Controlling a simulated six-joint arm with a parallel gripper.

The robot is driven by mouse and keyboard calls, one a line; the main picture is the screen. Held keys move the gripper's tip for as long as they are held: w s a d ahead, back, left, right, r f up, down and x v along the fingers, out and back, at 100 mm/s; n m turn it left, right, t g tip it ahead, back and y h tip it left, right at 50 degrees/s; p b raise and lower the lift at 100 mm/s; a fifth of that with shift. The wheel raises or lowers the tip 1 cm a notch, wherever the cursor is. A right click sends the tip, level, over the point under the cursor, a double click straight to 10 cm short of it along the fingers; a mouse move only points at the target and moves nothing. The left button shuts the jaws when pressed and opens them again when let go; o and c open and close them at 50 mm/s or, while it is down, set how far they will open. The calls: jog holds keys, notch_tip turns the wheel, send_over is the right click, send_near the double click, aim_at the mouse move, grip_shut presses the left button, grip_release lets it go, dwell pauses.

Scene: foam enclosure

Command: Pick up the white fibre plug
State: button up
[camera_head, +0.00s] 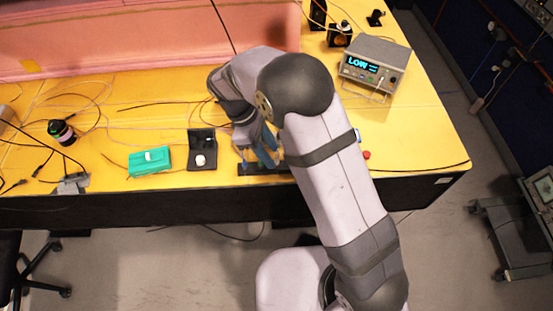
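I cannot clearly make out a white fibre plug. One small white piece (200,160) sits in an open black box (203,139). Another small white patch (151,155) is on top of a green box (136,165), left of the black box. Both are too small to identify. My gripper (262,157) points down over the yellow table, right of the black box, near a dark flat piece (246,169). My own arm hides part of the gripper, and its opening does not show clearly.
The yellow table (105,183) has loose cables at the left and a dark round object (61,132). A pink foam wall (150,35) stands behind. A meter reading "LOW" (375,64) stands at the back right. The table's front edge is close to the boxes.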

jog(key=shift+p+x, duration=0.4)
jog(key=shift+x, duration=0.95)
grip_shut()
